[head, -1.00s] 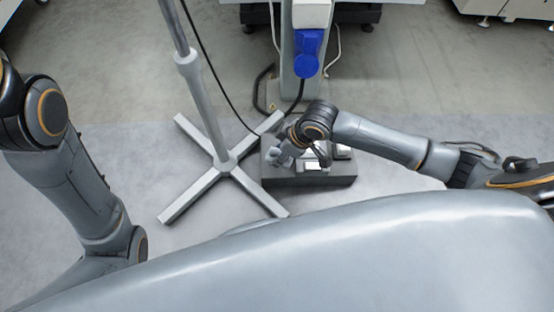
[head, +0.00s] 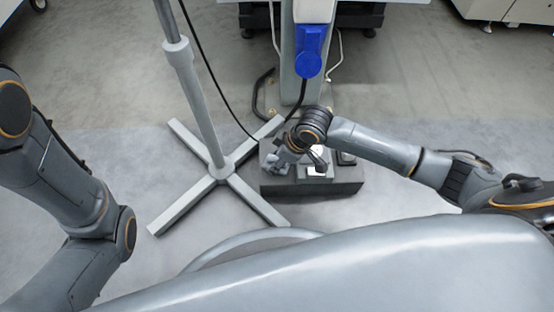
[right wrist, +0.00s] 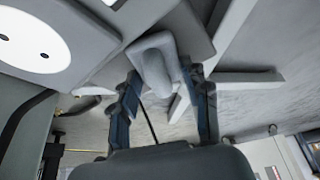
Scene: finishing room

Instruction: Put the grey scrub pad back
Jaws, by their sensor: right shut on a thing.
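My right gripper (head: 282,160) is over the left part of a low dark tray (head: 330,188) on the floor. In the right wrist view, its two fingers (right wrist: 163,108) are closed on a grey piece with a rounded grip (right wrist: 154,70), which appears to be the grey scrub pad. In the head view the wrist and fingers largely hide this piece. I cannot tell whether it touches the tray. My left arm shows at the left of the head view, but its gripper is out of sight.
A light-coloured item (head: 316,160) and a dark one (head: 346,158) sit in the tray. A stand with a cross-shaped base (head: 222,171) is close on the left. Behind the tray is a column with a blue plug (head: 310,50) and hanging cables.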

